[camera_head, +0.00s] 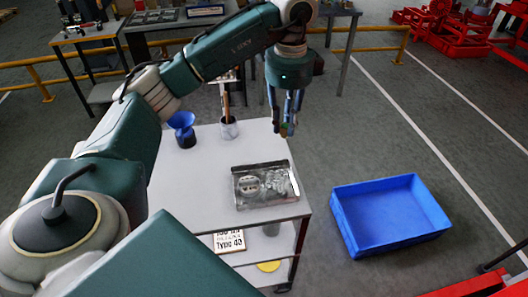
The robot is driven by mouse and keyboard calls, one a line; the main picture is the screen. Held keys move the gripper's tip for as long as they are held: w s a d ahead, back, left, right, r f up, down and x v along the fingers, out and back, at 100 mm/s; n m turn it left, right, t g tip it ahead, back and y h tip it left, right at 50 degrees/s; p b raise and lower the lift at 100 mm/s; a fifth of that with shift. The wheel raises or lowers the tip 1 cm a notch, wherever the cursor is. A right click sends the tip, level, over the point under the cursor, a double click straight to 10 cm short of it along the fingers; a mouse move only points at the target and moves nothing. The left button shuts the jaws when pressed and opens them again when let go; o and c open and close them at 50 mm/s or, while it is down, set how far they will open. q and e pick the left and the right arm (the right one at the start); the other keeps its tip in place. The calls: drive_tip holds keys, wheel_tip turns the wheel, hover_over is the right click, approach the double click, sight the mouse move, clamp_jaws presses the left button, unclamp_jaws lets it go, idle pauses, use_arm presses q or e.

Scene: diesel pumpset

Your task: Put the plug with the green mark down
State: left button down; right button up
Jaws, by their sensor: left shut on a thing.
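My left gripper (287,128) hangs pointing down above the back right edge of the white cart. It is shut on a small plug (284,130), mostly hidden between the fingers, with a little green and orange-brown showing at the tips. The gripper looks raised above the cart top (205,167). A metal tray (266,205) lies on the cart's near right part and holds several shiny metal parts. My right gripper is not in view.
A blue funnel (183,127) and a container with a brush (229,130) stand at the cart's back. A blue crate (387,215) sits on the floor to the right. The cart top left of the tray is clear. Yellow rails (376,49) run behind.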

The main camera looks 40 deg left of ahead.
sight(283, 136)
use_arm(q)
drive_tip(key=shift+f+n, duration=0.1)
drive_tip(key=shift+n, duration=0.3)
wheel_tip(283, 136, down, 7)
drive_tip(key=shift+s+f+b, duration=0.1)
drive_tip(key=shift+b, duration=0.45)
wheel_tip(283, 136, down, 12)
drive_tip(key=shift+r+p, duration=0.1)
drive_tip(key=shift+p, duration=1.15)
drive_tip(key=shift+a+f, duration=0.1)
drive_tip(key=shift+f, duration=0.25)
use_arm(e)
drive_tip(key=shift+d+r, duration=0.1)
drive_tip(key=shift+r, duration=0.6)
use_arm(q)
drive_tip(key=shift+f, duration=0.2)
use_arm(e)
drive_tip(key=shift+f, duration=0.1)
use_arm(q)
drive_tip(key=c, duration=1.6)
unclamp_jaws()
drive_tip(key=shift+o, duration=0.2)
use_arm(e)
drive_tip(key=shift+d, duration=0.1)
